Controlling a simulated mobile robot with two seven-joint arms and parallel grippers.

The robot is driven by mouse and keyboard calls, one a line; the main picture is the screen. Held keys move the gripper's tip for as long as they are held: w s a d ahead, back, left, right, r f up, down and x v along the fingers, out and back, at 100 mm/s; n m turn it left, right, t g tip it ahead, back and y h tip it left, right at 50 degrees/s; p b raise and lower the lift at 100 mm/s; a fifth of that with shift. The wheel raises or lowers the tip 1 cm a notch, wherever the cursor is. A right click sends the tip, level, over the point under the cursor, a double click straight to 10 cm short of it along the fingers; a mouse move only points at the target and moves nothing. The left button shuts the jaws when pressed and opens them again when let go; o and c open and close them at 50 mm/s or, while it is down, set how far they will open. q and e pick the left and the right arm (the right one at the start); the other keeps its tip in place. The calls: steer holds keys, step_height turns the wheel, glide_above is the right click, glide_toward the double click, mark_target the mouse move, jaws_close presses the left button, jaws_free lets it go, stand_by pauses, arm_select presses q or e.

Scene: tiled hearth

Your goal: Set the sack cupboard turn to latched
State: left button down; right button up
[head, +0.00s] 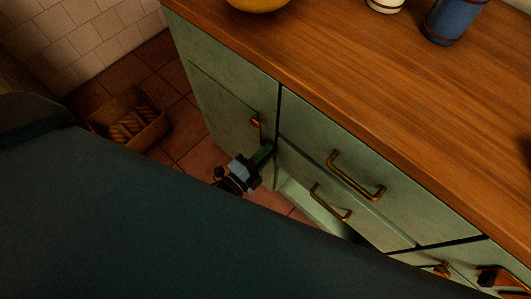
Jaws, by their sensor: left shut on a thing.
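The sack cupboard turn appears to be the small brass turn (257,121) near the upper right corner of the left green cupboard door (222,108). My left gripper (264,155) is just below the brass piece, at the door's right edge. It looks shut on the lower part of the turn, but its fingers hide the contact and the turn's exact angle is hard to read. My right gripper is not in view.
Another brass turn (442,268) is at lower right. A crate (150,139) sits on the tiled floor. The wooden worktop (330,65) holds a blue jar (452,20).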

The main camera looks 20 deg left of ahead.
arm_select(q)
steer(key=shift+m, duration=0.6)
steer(key=c, duration=1.3)
jaws_free()
steer(key=shift+s, duration=0.1)
steer(key=v, duration=0.7)
steer(key=shift+s+a+r, duration=0.1)
steer(key=shift+s+a, duration=0.05)
steer(key=shift+s, duration=0.1)
